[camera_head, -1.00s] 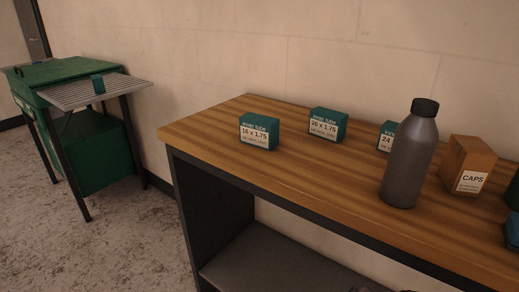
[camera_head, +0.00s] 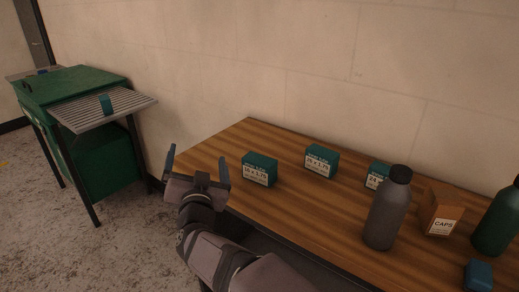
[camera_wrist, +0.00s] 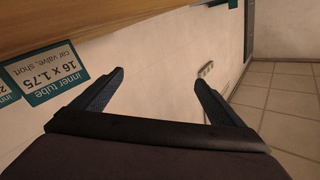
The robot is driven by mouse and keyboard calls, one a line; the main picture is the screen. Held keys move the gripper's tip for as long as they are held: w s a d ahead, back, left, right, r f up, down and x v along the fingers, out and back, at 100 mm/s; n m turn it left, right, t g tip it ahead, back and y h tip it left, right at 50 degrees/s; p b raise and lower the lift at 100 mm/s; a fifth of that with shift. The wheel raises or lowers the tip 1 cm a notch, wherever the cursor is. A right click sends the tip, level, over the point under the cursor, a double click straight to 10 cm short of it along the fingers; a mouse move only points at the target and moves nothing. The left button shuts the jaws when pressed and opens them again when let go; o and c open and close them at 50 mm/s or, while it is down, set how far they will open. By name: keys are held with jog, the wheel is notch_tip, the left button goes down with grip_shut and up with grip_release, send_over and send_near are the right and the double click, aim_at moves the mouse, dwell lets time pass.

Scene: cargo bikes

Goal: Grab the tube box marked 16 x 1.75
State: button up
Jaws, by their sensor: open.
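The tube box marked 16 x 1.75 (camera_head: 259,169) is a small teal box with a white label, upright near the left end of the wooden bench. In the wrist view, the box (camera_wrist: 46,72) appears upside down at the left, its 16 x 1.75 label readable. My gripper (camera_head: 197,163) is open and empty, left of this box and apart from it. Its two fingers also show in the wrist view (camera_wrist: 159,78), with only wall between them. A similar tube box (camera_head: 321,161) stands to the right, and a third (camera_head: 378,176) is partly hidden by a grey bottle.
The grey bottle (camera_head: 386,212), an orange-brown CAPS box (camera_head: 441,212), a green bottle (camera_head: 497,222) and a blue item (camera_head: 478,275) stand on the right of the bench (camera_head: 310,205). A green cabinet with a slatted shelf (camera_head: 105,112) stands at the left. A wall runs behind.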

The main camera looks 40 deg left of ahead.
aim_at(255, 171)
jog(key=w+d+m+t+h+p, duration=0.2)
jog(key=d+h, duration=0.1)
jog(key=w+d+m+t+h+p, duration=0.1)
jog(key=w+d+t+h+p, duration=0.1)
jog(key=d+h, duration=0.2)
jog(key=w+d+f+m+t+h+p, duration=0.1)
jog(key=w+d+m+t+h+p, duration=0.1)
jog(key=d+h, duration=0.1)
jog(key=shift+d+m+h, duration=0.2)
jog(key=shift+m+h, duration=0.1)
jog(key=shift+h, duration=0.4)
jog(key=shift+n+h, duration=0.4)
jog(key=shift+n, duration=0.3)
notch_tip(255, 171, down, 4)
jog(key=shift+d+f+b, duration=0.1)
jog(key=shift+b, duration=1.1)
jog(key=shift+f+n+g, duration=0.3)
jog(key=shift+w+a+r, duration=0.1)
jog(key=shift+w+a, duration=0.05)
jog(key=shift+w, duration=0.65)
jog(key=shift+w+a+r, duration=0.1)
jog(key=shift+w, duration=0.7)
jog(key=shift+w+a+f+p, duration=0.15)
jog(key=shift+w+p, duration=0.15)
jog(key=shift+w, duration=0.75)
jog(key=shift+w+a+r+p, duration=0.15)
jog(key=shift+w+p, duration=0.15)
jog(key=shift+w, duration=0.7)
jog(key=shift+f, duration=0.1)
jog(key=shift+c, duration=0.7)
